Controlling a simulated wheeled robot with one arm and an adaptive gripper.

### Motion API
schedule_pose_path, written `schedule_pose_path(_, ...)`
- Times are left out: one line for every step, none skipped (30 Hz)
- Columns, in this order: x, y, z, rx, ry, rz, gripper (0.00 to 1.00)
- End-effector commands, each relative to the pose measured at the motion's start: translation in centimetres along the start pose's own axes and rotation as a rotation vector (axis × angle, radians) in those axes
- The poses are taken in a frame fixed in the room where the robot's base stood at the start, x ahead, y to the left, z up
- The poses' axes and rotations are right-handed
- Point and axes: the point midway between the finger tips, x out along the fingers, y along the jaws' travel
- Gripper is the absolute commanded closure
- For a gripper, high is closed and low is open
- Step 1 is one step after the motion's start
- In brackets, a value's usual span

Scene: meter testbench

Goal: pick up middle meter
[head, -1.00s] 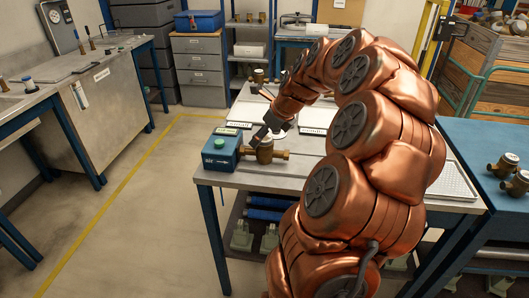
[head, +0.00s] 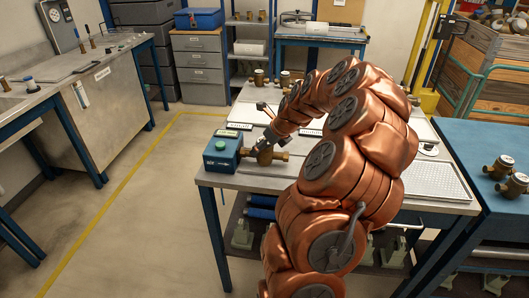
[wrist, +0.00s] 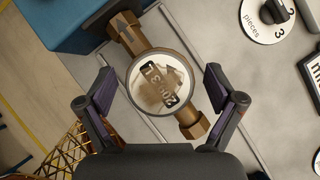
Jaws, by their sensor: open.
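A brass water meter (head: 265,156) with a round white face lies at the front left of the grey table, at the right of a blue box with a green button (head: 221,150). In the wrist view the same meter (wrist: 158,82) lies between the spread fingers, its two pipe ends running up-left and down-right. My gripper (wrist: 160,88) is open, one finger on each side of the face, and holds nothing. I cannot tell whether the fingers touch the body. In the head view my gripper (head: 264,143) is at the meter, partly hidden by my wrist.
More brass meters stand at the table's back (head: 259,77) and on a blue table at right (head: 499,167). A white perforated tray (head: 437,181) lies at the right of the grey table. A round dial marked "pieces" (wrist: 267,18) is close by. My arm hides the table's middle.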

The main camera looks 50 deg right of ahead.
Motion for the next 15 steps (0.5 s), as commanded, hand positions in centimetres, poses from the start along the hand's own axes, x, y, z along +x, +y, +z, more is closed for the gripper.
schedule_pose_path(0.11, 0.01, 0.02, 0.0, 0.0, 0.0, 0.07)
schedule_pose_path(0.15, -0.01, 0.01, 0.0, 0.0, 0.0, 0.07)
schedule_pose_path(0.18, -0.02, 0.0, 0.0, 0.0, -0.001, 0.07)
schedule_pose_path(0.18, -0.02, 0.0, 0.0, 0.0, -0.001, 0.07)
schedule_pose_path(0.18, -0.02, -0.01, -0.001, 0.0, -0.001, 0.07)
schedule_pose_path(0.17, -0.02, -0.01, -0.001, 0.0, -0.001, 0.07)
schedule_pose_path(0.17, -0.02, -0.01, -0.001, 0.0, -0.001, 0.07)
schedule_pose_path(0.17, -0.02, -0.01, -0.001, 0.0, -0.001, 0.07)
schedule_pose_path(0.16, -0.03, -0.01, -0.001, 0.0, -0.001, 0.12)
schedule_pose_path(0.16, -0.03, -0.01, -0.001, 0.0, -0.001, 0.15)
schedule_pose_path(0.16, -0.03, -0.01, -0.001, 0.0, -0.001, 0.18)
schedule_pose_path(0.16, -0.02, -0.02, -0.001, 0.0, -0.001, 0.22)
schedule_pose_path(0.16, -0.02, -0.02, -0.001, 0.0, -0.001, 0.25)
schedule_pose_path(0.15, -0.02, -0.01, -0.001, 0.0, -0.001, 0.28)
schedule_pose_path(0.15, -0.03, -0.01, -0.001, 0.0, -0.001, 0.32)
